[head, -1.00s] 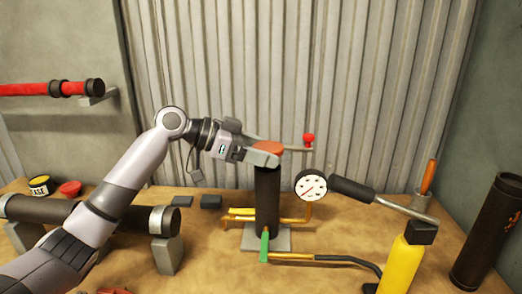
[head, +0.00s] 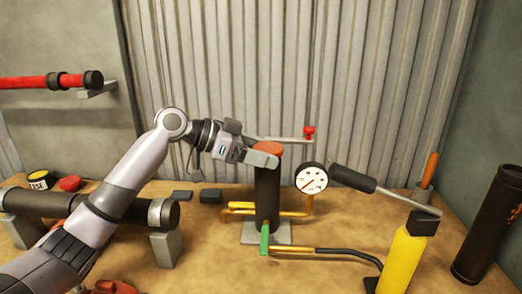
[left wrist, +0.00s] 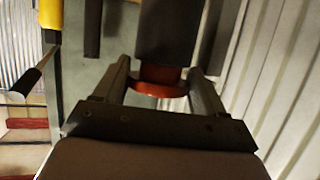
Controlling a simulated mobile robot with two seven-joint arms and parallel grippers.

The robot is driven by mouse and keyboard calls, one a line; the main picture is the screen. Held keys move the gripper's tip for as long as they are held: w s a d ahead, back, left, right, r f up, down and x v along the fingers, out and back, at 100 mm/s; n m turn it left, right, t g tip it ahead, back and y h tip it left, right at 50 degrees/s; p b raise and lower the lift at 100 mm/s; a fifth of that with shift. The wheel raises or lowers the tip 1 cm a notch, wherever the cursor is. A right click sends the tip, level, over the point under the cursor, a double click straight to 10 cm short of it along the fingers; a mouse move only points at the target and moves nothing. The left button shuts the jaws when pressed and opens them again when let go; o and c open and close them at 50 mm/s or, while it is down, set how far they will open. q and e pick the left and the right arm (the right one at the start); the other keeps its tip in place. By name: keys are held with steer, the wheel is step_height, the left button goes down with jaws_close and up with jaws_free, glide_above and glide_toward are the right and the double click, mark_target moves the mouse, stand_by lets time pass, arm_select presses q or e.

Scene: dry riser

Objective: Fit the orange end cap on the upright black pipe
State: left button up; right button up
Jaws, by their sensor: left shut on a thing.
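The upright black pipe (head: 267,205) stands on a grey base plate in the middle of the bench. The orange end cap (head: 267,147) is at the pipe's top, roughly level and in line with it. My left gripper (head: 264,158) is shut on the cap, and its fingers hide part of the cap and the pipe's rim. In the left wrist view the cap (left wrist: 160,80) lies between the two fingers (left wrist: 162,88), against or very close to the end of the dark pipe (left wrist: 170,38). I cannot tell how far it is seated. My right gripper is out of view.
A round gauge (head: 311,178) and yellow piping (head: 296,212) stand close right of the pipe, with a red knob (head: 309,131) behind. A yellow bottle (head: 401,262) is at front right. A horizontal black pipe (head: 45,205) rests on blocks at left.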

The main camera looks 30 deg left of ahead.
arm_select(q)
steer(key=shift+f+b, duration=0.5)
steer(key=shift+f, duration=0.35)
steer(key=o, duration=1.1)
steer(key=shift+o, duration=0.9)
steer(key=shift+s+r, duration=0.1)
steer(key=shift+a+r, duration=0.1)
steer(key=shift+a, duration=0.1)
steer(key=shift+s+a, duration=0.1)
steer(key=shift+a, duration=0.1)
steer(key=b+v, duration=0.1)
steer(key=v, duration=0.5)
steer(key=shift+s, duration=0.25)
